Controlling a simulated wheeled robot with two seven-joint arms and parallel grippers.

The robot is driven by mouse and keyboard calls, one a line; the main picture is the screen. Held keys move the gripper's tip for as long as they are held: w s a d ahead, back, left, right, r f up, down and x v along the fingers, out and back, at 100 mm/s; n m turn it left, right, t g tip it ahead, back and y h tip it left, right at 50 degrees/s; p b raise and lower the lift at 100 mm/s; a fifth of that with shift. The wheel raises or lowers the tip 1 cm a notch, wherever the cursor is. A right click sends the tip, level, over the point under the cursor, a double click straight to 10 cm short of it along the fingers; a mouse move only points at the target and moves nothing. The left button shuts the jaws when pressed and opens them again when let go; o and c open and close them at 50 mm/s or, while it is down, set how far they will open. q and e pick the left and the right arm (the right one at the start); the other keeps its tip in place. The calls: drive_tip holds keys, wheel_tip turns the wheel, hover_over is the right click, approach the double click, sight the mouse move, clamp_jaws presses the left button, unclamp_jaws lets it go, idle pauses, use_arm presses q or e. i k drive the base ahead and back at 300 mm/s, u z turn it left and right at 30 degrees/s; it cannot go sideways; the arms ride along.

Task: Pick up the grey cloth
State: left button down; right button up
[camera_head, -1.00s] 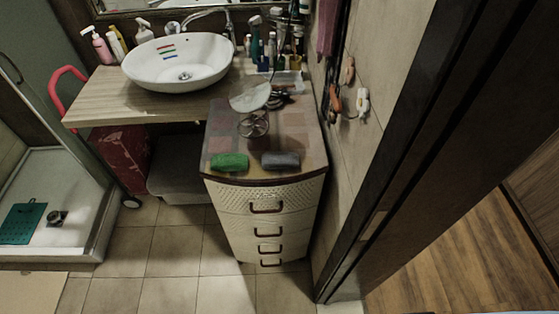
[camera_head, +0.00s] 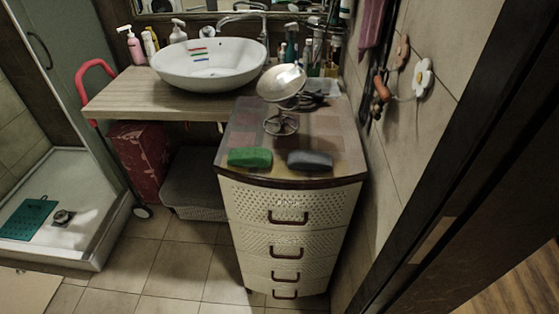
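The grey cloth (camera_head: 310,160) lies folded near the front right edge of the top of the drawer cabinet (camera_head: 290,205). A green cloth (camera_head: 250,158) of similar shape lies to its left, with a small gap between them. Neither of my grippers shows in the head view, so nothing is seen touching the grey cloth.
A round mirror on a stand (camera_head: 281,90) is behind the cloths on the cabinet. A white basin (camera_head: 208,64) sits on the wooden counter (camera_head: 140,98) to the left. A wall and a dark door frame (camera_head: 440,190) bound the right side. Tiled floor (camera_head: 175,270) is clear in front.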

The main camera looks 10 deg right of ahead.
sight(303, 160)
drive_tip(key=u, duration=1.95)
drive_tip(key=i, duration=1.7)
drive_tip(key=z, duration=3.3)
